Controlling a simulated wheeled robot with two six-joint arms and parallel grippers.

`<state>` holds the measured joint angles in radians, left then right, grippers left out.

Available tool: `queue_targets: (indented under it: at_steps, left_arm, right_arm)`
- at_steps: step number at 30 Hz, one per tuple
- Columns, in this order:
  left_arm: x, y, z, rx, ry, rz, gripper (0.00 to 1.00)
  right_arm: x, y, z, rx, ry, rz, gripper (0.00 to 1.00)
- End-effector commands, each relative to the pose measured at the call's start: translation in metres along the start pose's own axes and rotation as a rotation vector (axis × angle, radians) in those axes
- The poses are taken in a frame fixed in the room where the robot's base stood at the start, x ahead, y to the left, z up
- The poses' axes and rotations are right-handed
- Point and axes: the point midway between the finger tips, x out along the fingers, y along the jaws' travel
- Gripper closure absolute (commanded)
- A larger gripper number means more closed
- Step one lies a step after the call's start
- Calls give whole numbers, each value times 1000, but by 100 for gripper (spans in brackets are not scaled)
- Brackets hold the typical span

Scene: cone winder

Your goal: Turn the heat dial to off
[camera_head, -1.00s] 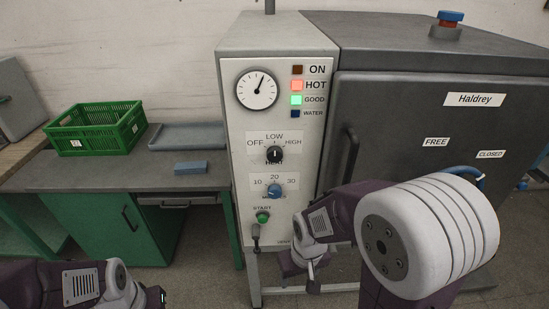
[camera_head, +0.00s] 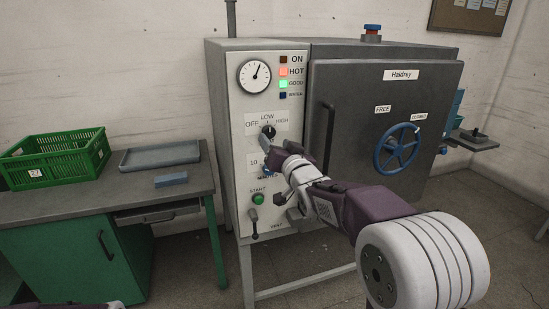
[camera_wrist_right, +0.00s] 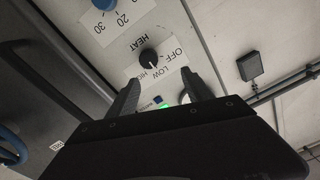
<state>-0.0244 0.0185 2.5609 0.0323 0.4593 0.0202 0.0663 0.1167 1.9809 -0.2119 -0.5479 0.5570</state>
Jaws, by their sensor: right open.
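The heat dial (camera_head: 268,132) is a black knob on the machine's pale front panel, with OFF, LOW and HIGH printed around it. Its white mark appears to point toward LOW. It also shows in the right wrist view (camera_wrist_right: 148,57), where the panel is seen turned over. My right gripper (camera_head: 267,153) is just below the dial in the head view, partly covering the blue timer knob. In the right wrist view its two dark fingers (camera_wrist_right: 160,78) are spread, with the dial ahead between their tips. I see no contact. My left gripper is out of view.
Below are the blue timer knob (camera_wrist_right: 103,4), a green START button (camera_head: 258,198) and a vent lever (camera_head: 254,218). The dark door with a handle (camera_head: 329,140) and blue wheel (camera_head: 398,150) is right of the panel. A green crate (camera_head: 55,158) stands on the left bench.

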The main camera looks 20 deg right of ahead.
Motion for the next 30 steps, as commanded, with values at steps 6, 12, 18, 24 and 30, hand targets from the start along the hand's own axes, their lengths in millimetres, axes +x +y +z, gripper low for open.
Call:
queue_targets:
  at_steps: [6, 12, 18, 24, 30]
  left_arm:
    - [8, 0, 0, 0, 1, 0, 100]
    - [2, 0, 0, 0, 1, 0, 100]
    - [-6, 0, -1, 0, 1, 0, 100]
    - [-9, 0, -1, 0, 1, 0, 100]
    - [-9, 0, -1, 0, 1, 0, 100]
  right_arm:
    - [0, 9, 9, 1, -5, 12, 41]
    - [24, 9, 9, 1, -8, 13, 41]
    - [66, 9, 9, 1, -8, 12, 41]
    - [88, 9, 10, 0, -7, 12, 41]
    - [91, 10, 11, 0, -8, 13, 41]
